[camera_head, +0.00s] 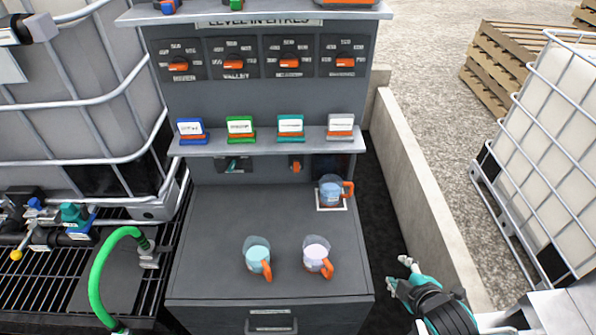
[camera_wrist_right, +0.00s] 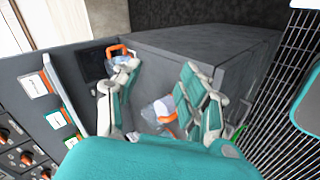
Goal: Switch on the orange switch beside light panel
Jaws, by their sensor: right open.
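A small orange switch (camera_head: 296,165) sits on the back wall under the lower shelf in the head view, beside a dark panel (camera_head: 325,166) partly hidden by the shelf and a mug. I cannot tell whether the switch is on or off. My right gripper (camera_head: 398,271) is open and empty, low and right of the cabinet, well apart from the switch. The right wrist view shows its two teal fingers (camera_wrist_right: 158,80) spread, with the cabinet beyond. My left gripper is not in view.
A mug (camera_head: 331,190) with an orange handle stands on a pale pad near the switch. Two more mugs (camera_head: 257,254) (camera_head: 317,255) stand on the grey counter (camera_head: 215,225). The shelf (camera_head: 265,145) with label cards overhangs the wall. A low concrete wall (camera_head: 415,190) runs right.

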